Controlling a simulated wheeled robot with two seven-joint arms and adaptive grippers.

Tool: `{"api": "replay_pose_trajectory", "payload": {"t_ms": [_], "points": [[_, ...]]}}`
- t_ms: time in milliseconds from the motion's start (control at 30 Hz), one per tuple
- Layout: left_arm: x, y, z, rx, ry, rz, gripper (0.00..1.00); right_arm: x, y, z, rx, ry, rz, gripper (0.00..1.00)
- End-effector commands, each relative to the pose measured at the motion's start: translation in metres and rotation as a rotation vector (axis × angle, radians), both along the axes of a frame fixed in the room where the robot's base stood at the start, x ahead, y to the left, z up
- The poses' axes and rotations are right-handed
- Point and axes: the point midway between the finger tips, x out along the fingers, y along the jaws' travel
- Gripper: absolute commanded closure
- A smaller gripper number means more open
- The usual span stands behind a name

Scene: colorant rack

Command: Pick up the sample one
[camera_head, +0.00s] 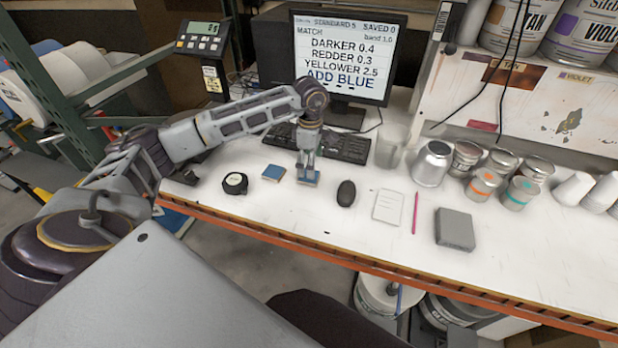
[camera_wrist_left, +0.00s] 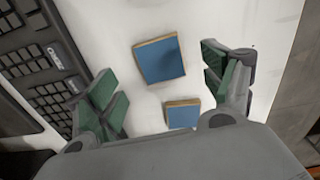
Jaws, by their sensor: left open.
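Two small blue square samples with tan edges lie on the white bench; I see no number on either. In the head view the left blue sample (camera_head: 273,172) is clear of the gripper, and the right blue sample (camera_head: 307,179) is at the fingertips, partly hidden. My left gripper (camera_head: 306,168) points down there. In the left wrist view the left gripper (camera_wrist_left: 167,88) is open, with green pads wide apart. The upper blue sample (camera_wrist_left: 162,60) shows fully; the lower blue sample (camera_wrist_left: 182,115) is partly covered by the gripper body. Neither is gripped.
A keyboard (camera_head: 345,147) lies behind the gripper. A black tape measure (camera_head: 235,183) is left, a black mouse (camera_head: 346,193) right. A notepad (camera_head: 388,206), pink pencil (camera_head: 415,213) and grey box (camera_head: 455,229) are farther right. The orange bench edge (camera_head: 400,270) runs in front.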

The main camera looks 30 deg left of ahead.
Motion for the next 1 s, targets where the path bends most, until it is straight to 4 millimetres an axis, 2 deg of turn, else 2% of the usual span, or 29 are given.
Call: {"api": "replay_pose_trajectory", "payload": {"t_ms": [500,1000], "points": [[0.0,-0.001,-0.046,-0.001,0.002,-0.001,0.18,0.0,0.004,0.014,0.004,0.0,-0.003,1.0],[0.0,-0.001,-0.05,0.0,0.001,-0.001,0.18,0.0,0.007,0.014,0.008,0.0,-0.003,1.0]]}}
